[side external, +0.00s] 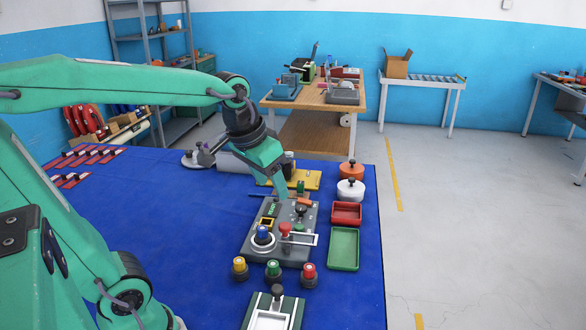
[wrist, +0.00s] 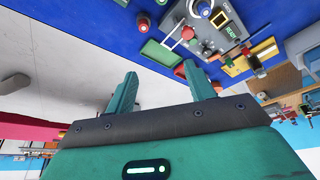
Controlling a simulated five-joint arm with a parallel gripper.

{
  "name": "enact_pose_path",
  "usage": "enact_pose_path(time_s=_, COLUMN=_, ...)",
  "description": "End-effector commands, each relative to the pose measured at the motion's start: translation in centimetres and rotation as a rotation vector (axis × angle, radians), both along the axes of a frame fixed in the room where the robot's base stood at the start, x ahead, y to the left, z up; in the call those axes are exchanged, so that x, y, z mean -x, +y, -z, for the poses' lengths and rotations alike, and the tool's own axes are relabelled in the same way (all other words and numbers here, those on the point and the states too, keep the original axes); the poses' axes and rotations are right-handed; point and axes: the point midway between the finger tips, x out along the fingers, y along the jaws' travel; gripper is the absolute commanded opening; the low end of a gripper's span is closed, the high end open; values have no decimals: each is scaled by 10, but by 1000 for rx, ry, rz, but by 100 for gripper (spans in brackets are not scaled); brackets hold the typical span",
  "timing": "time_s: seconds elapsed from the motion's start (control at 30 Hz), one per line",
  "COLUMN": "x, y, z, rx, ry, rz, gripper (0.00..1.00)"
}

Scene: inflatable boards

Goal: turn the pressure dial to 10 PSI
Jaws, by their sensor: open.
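A blue knob with a pale ring around its base, apparently the pressure dial (side external: 263,235), sits on the front left of a grey control panel (side external: 262,254). In the wrist view the blue knob (wrist: 203,7) is at the top edge, on the panel (wrist: 207,42). Its scale and pointer are too small to read. My gripper (side external: 282,208) hangs over the rear part of the panel in the side view, apart from the dial. In the wrist view my gripper (wrist: 161,86) has its two green fingers spread, with nothing between them.
A red knob (side external: 285,229) and a black-knobbed lever (side external: 300,209) stand beside the dial. Yellow (side external: 239,268), green (side external: 273,271) and red (side external: 308,274) caps line the front. Red (side external: 346,213) and green (side external: 343,249) trays lie right.

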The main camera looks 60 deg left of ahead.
Motion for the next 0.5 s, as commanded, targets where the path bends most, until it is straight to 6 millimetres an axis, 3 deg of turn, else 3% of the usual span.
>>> enact_pose_path(time_s=0.5, x=-94, y=53, z=21, rx=23, ry=141, rz=-113, gripper=54)
